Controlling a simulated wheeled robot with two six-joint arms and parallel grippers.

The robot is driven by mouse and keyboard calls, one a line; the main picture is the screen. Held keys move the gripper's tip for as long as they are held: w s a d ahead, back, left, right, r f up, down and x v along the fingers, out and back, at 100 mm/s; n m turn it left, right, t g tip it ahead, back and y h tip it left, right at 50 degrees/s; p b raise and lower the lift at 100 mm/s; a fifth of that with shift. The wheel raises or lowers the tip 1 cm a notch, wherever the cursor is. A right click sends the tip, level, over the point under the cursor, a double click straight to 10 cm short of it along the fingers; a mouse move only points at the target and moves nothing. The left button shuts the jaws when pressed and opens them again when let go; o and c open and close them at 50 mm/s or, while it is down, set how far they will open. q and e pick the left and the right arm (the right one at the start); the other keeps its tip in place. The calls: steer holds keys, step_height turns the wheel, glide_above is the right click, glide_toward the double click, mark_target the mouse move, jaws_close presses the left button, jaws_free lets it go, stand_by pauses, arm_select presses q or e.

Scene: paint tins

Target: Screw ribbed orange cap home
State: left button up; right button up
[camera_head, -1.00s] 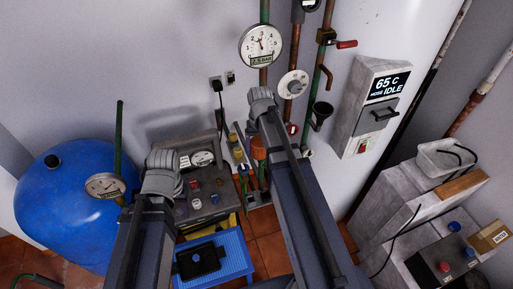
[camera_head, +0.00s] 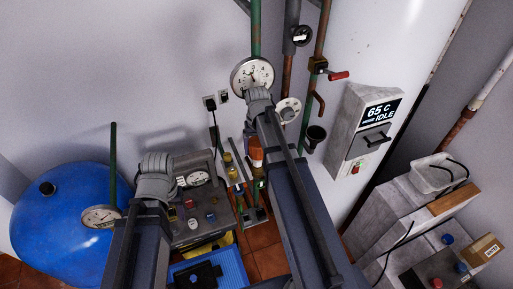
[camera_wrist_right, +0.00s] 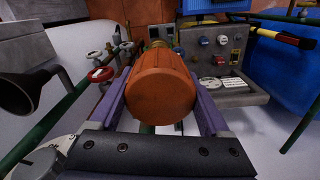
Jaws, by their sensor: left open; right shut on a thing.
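The orange cap (camera_wrist_right: 160,88) is large in the right wrist view, its round end facing the camera. My right gripper (camera_wrist_right: 158,72) is shut on its sides with two purple fingers. Beyond the cap's far end a small brass-coloured part (camera_wrist_right: 157,43) shows; whether the two touch cannot be told. In the head view the cap (camera_head: 256,152) shows as an orange patch beside my right arm, and the right fingers are mostly hidden. My left gripper (camera_head: 158,165) is at the left, in front of the grey control box, apart from the cap; its fingers are hidden behind its wrist.
A pressure gauge (camera_head: 252,76) sits just above my right wrist. Pipes and a red-handled valve (camera_head: 338,75) stand to its right. The grey control box (camera_head: 207,215), blue tank (camera_head: 62,225) and blue tray (camera_head: 228,268) are lower left. A black funnel (camera_wrist_right: 27,85) is left in the wrist view.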

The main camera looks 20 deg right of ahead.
mark_target(257, 162)
steer(key=shift+w+d, duration=0.2)
steer(key=shift+w, duration=0.15)
steer(key=shift+s+a+r, duration=0.15)
steer(key=shift+s, duration=0.05)
steer(key=shift+w+f+b, duration=0.15)
steer(key=shift+f+b, duration=0.2)
steer(key=shift+f, duration=0.1)
steer(key=shift+f+b, duration=0.9)
steer(key=shift+b, duration=0.05)
arm_select(q)
steer(key=shift+w+d+f+b, duration=0.15)
steer(key=shift+f+b, duration=0.65)
steer(key=shift+f, duration=0.6)
steer(key=shift+w+a+f+b, duration=0.1)
steer(key=shift+f+b, duration=0.7)
steer(key=shift+f, duration=0.6)
arm_select(e)
steer(key=shift+f, duration=1.65)
arm_select(q)
steer(key=shift+f+b, duration=1.65)
arm_select(e)
steer(key=shift+f, duration=1.6)
